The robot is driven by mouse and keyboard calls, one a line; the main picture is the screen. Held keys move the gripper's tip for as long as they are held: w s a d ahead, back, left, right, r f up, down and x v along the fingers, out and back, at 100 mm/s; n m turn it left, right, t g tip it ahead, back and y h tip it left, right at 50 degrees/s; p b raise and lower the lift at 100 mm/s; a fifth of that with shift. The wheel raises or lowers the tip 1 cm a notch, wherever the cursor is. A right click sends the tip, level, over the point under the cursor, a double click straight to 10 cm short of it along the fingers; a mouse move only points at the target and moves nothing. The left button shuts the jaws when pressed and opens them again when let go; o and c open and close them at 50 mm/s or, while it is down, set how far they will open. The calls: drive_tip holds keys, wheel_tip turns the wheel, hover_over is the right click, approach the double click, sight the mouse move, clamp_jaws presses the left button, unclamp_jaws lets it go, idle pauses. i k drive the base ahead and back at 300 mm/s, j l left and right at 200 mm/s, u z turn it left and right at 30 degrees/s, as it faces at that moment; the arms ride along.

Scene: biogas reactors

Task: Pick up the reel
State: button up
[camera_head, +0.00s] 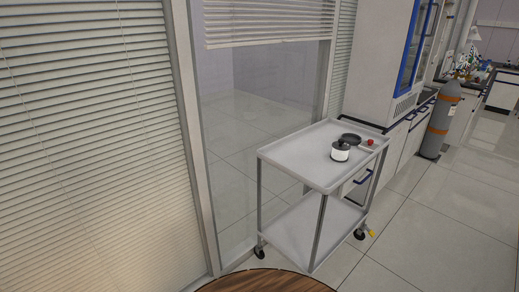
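A white cylinder with a dark top and a small knob (340,151) stands upright on the top shelf of a light grey cart (296,152). A dark round flat object (350,139) lies just behind it, also on the top shelf. I cannot tell for certain which of these two is the reel. A small red round object (370,142) is to their right on the same shelf. My gripper is not in view.
The cart has a bare lower shelf (310,232) and wheels. Window blinds (85,140) and a glass partition stand at left. A white cabinet (378,60) is behind the cart, and a grey gas cylinder (440,120) farther right. Tiled floor (430,230) is open to the right.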

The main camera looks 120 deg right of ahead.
sight(341, 149)
drive_tip(key=z, duration=4.9)
